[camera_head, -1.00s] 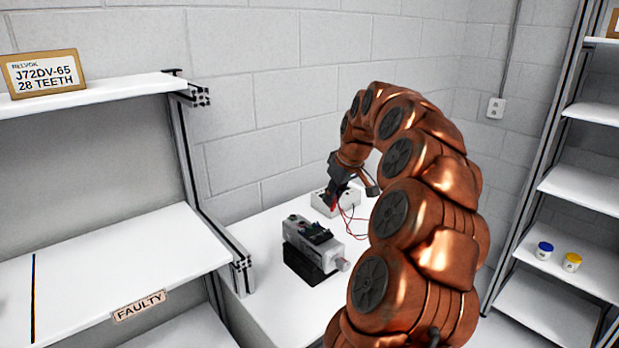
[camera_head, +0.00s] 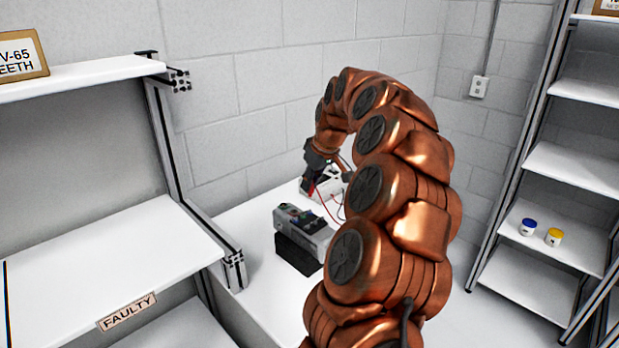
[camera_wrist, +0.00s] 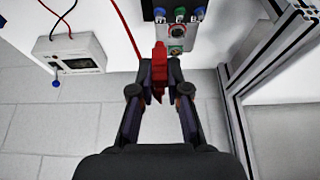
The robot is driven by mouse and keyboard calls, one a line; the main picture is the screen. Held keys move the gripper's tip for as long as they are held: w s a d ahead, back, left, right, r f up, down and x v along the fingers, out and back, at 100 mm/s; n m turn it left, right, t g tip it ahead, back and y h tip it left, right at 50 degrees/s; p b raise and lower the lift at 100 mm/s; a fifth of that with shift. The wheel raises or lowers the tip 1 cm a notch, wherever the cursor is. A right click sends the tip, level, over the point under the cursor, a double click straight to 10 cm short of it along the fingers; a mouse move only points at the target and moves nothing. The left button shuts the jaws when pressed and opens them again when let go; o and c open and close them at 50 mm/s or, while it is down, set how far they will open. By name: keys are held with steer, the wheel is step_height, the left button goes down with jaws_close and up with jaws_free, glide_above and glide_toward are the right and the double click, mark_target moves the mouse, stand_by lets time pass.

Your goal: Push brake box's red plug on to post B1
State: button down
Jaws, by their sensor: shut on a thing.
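My gripper (camera_wrist: 158,92) is shut on the red plug (camera_wrist: 159,72), which points toward the servo unit in the wrist view. The plug's red lead (camera_wrist: 128,28) runs up out of the picture. The servo unit (camera_wrist: 178,48) shows blue and green posts (camera_wrist: 180,14) at its top edge; their labels are not readable, so I cannot tell which is B1. The plug looks apart from the posts. The white brake box (camera_wrist: 75,60) is at upper left. In the head view, my gripper (camera_head: 311,186) is beside the box (camera_head: 326,187), behind the grey servo unit (camera_head: 303,228).
The white bench (camera_head: 232,222) carries both units. A shelf rack with a FAULTY label (camera_head: 126,312) stands left, its metal post (camera_head: 205,233) close to the bench. Another rack (camera_head: 560,205) with two small jars is at right. A block wall (camera_head: 265,90) is behind.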

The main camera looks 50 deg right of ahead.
mark_target(311, 194)
steer(key=shift+f, duration=1.05)
steer(key=shift+f+b, duration=1)
steer(key=shift+f, duration=0.35)
steer(key=shift+b, duration=1.05)
steer(key=shift+f, duration=0.2)
stand_by(0.7)
steer(key=c, duration=1.1)
jaws_free()
steer(key=shift+o, duration=0.2)
steer(key=shift+r, duration=0.1)
